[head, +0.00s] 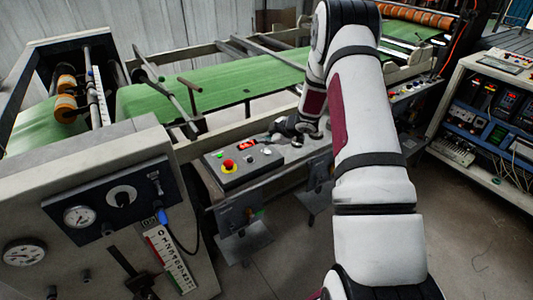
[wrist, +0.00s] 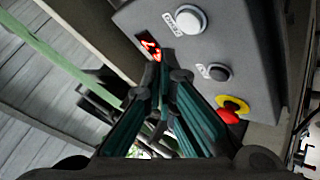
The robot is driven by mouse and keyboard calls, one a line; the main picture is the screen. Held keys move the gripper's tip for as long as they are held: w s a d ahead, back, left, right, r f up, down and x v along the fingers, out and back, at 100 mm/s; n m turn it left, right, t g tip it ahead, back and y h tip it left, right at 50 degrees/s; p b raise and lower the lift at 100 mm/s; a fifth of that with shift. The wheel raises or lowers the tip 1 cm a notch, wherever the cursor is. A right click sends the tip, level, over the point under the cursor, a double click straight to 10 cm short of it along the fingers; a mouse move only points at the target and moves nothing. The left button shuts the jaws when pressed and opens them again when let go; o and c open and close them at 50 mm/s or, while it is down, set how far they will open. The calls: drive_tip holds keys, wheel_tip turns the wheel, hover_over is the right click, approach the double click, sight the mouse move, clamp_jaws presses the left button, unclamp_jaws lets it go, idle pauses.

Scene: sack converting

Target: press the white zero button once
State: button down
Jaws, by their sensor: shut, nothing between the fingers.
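The white zero button (wrist: 188,20) is a round white cap in a grey collar on a grey control box (wrist: 245,45), with a label beside it. It also shows small in the head view (head: 266,151). My gripper (wrist: 165,72) is shut and empty. In the wrist view its fingertips lie just below and left of the white button, by the red-lit display (wrist: 151,50), partly covering it.
A black button (wrist: 219,72) and a red stop button on a yellow ring (wrist: 230,109) share the panel. In the head view, a green belt (head: 230,88) with rails runs behind the box. A gauge panel (head: 110,205) stands left, a shelf of devices (head: 490,120) right.

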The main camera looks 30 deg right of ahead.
sight(267, 153)
drive_tip(key=shift+f, duration=1)
idle(0.8)
drive_tip(key=shift+f+b, duration=0.35)
drive_tip(key=shift+f, duration=0.1)
drive_tip(key=shift+f, duration=0.4)
idle(0.5)
drive_tip(key=shift+r, duration=0.9)
drive_tip(key=shift+r+p, duration=1)
drive_tip(key=shift+r, duration=1.5)
